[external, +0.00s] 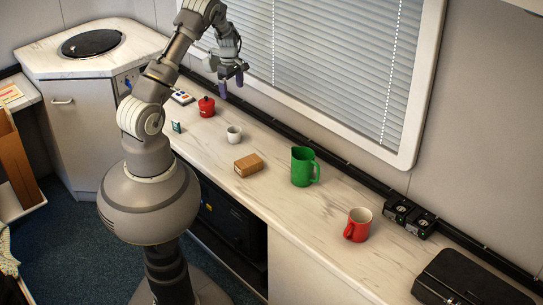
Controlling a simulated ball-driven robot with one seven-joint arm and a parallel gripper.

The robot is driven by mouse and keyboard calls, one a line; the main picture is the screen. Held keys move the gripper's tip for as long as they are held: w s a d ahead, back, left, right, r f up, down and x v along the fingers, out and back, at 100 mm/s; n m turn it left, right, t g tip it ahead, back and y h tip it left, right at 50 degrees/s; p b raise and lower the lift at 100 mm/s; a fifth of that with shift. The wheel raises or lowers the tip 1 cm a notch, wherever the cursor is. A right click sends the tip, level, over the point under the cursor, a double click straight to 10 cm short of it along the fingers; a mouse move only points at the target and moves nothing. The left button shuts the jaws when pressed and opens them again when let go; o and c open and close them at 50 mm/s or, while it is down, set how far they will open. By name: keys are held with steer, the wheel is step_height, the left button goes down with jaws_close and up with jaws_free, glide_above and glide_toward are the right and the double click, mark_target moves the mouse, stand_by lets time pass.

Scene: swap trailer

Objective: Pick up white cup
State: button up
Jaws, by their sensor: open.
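A small white cup (234,134) stands upright on the marble-look counter (330,239), left of the middle of the picture. My gripper (231,84) is above the back of the counter, near the window. Its purple-tipped fingers point down and hold nothing that I can see. It is open and well apart from the cup, higher in the picture.
A black case (470,280) lies at the right end. Window blinds (320,60) rise behind. Bare counter surrounds the cup.

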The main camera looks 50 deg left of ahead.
mark_target(234, 135)
step_height(234, 135, down, 18)
steer(key=n+b, duration=0.3)
steer(key=n, duration=0.3)
steer(key=n+t+b, duration=0.1)
steer(key=n+b, duration=0.1)
steer(key=n, duration=0.5)
steer(key=shift+w+a+r+b, duration=0.1)
steer(key=shift+a+r+b, duration=0.1)
steer(key=shift+b, duration=0.2)
steer(key=f+b, duration=0.1)
steer(key=f, duration=0.1)
steer(key=f+b, duration=0.1)
steer(key=f, duration=0.2)
steer(key=shift+w+d+b, duration=0.1)
steer(key=shift+d+b, duration=0.1)
steer(key=shift+b, duration=0.2)
steer(key=shift+r, duration=0.1)
steer(key=c, duration=1.2)
steer(key=shift+o, duration=0.2)
